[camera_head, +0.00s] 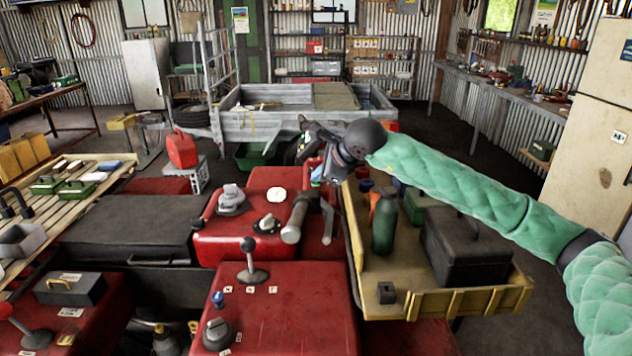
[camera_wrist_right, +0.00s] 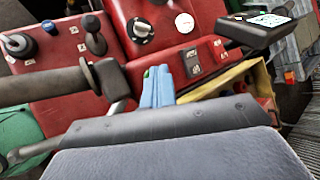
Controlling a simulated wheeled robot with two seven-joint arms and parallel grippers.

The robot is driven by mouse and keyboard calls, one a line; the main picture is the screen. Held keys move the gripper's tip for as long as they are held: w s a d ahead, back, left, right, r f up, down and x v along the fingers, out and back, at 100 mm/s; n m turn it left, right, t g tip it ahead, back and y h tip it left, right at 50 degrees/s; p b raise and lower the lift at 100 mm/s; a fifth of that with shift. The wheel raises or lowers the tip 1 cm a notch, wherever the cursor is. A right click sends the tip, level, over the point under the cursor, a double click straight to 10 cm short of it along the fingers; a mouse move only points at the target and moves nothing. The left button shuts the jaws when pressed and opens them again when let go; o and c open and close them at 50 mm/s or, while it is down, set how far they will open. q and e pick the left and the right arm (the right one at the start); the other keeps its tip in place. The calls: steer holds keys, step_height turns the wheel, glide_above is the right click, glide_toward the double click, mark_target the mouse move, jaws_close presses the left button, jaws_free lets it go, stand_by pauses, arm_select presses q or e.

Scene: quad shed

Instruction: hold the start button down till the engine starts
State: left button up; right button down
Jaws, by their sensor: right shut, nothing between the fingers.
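My right gripper (camera_head: 317,176) is above the red console (camera_head: 250,238), beyond the dark handlebar grip (camera_head: 297,215). Its blue fingers are together and empty in the right wrist view (camera_wrist_right: 158,84). Their tips point at the red panel near the grip's inner end (camera_wrist_right: 110,80). A small green patch (camera_wrist_right: 148,72) shows at the fingertips; I cannot tell whether it is the start button or whether the fingers touch it. The panel carries a round white dial (camera_wrist_right: 142,30) and a knob (camera_wrist_right: 184,22). My left gripper is not in view.
A yellow tray (camera_head: 460,303) at the right holds a green bottle (camera_head: 384,222) and a black case (camera_head: 465,250). A dark display (camera_wrist_right: 250,30) sits beyond the panel.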

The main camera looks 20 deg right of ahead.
mark_target(320, 184)
steer(key=shift+r, duration=0.1)
stand_by(0.7)
steer(key=shift+r, duration=0.7)
steer(key=shift+r, duration=0.2)
steer(key=shift+r, duration=2.35)
